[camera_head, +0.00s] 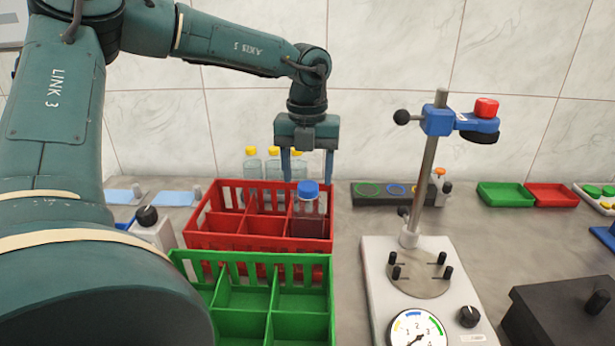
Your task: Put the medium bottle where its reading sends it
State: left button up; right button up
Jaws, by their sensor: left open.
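A bottle with a blue cap (308,188) and dark reddish contents stands upright in a right-hand compartment of the red crate (215,241). My left gripper (307,180) is open above it, fingers pointing down on either side of the cap, with no visible grip. A green crate (250,257) with empty visible compartments stands in front. A tester (375,255) with several black pegs on a round plate stands to the right, empty. Its dial (418,331) has coloured arcs; the needle's reading is unclear. My right gripper is not in view.
Several yellow-capped bottles (251,164) stand behind the red crate. A post carries a blue clamp head with a red knob (486,108) above the tester. A green tray (505,194) and a red tray (552,195) lie back right. A dark box (560,310) is front right.

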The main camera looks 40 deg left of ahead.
pick_arm(q)
notch_tip(320, 180, up, 10)
jog(key=shift+r, duration=0.15)
dwell(0.7)
